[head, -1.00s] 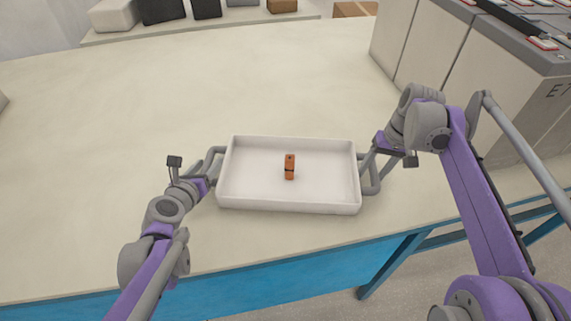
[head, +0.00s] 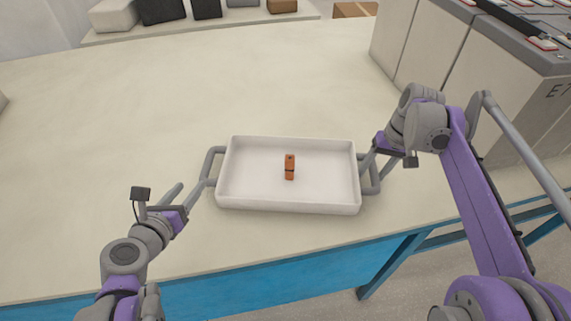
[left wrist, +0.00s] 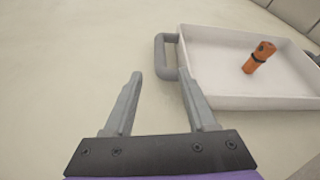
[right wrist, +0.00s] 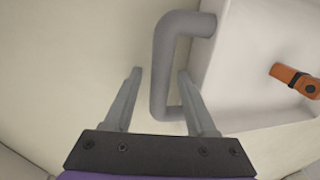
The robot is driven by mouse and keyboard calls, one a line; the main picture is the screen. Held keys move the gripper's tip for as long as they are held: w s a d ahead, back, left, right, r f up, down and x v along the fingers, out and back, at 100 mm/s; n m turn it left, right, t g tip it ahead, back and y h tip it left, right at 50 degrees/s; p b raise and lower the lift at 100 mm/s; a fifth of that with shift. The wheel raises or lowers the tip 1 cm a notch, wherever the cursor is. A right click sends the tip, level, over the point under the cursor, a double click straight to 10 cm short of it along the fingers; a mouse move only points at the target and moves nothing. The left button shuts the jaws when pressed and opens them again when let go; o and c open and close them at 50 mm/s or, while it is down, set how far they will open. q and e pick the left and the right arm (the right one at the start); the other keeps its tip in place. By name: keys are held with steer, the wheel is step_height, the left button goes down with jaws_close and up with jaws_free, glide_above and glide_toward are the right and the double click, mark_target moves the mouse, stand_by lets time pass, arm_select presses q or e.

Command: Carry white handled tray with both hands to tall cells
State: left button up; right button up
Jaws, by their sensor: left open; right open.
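The white handled tray (head: 330,190) sits flat on the cream table, with a grey handle at each short end. An orange piece with a dark band (head: 290,167) stands inside it near the middle. My left gripper (head: 192,190) is open and empty, down-left of the left handle (head: 209,165); in the left wrist view this handle (left wrist: 165,57) lies beyond the fingertips. My right gripper (head: 374,165) is open at the right handle (head: 372,188). In the right wrist view, the handle's bar (right wrist: 160,75) runs between the open fingers (right wrist: 160,72).
A shelf with several boxes (head: 205,12) is at the back. The table behind and left of the tray is clear; its blue front edge (head: 270,276) is close.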

arm_select(q)
steer(key=shift+s, duration=0.1)
arm_select(e)
step_height(320, 180, up, 12)
steer(key=d, duration=0.2)
steer(key=shift+d, duration=0.2)
steer(key=shift+f, duration=0.1)
arm_select(q)
steer(key=shift+s+a+p, duration=0.25)
steer(key=shift+s+a, duration=0.05)
steer(key=shift+a, duration=0.4)
steer(key=shift+s+a+p, duration=0.2)
steer(key=shift+s+a, duration=0.1)
steer(key=shift+a, duration=0.35)
steer(key=shift+s+a, duration=0.35)
steer(key=shift+a, duration=0.35)
steer(key=shift+s+a, duration=0.35)
steer(key=shift+a, duration=0.35)
arm_select(e)
steer(key=shift+s+r, duration=0.15)
steer(key=shift+r, duration=0.75)
arm_select(q)
steer(key=shift+r+p, duration=0.1)
steer(key=shift+p, duration=0.2)
arm_select(e)
steer(key=shift+d, duration=0.1)
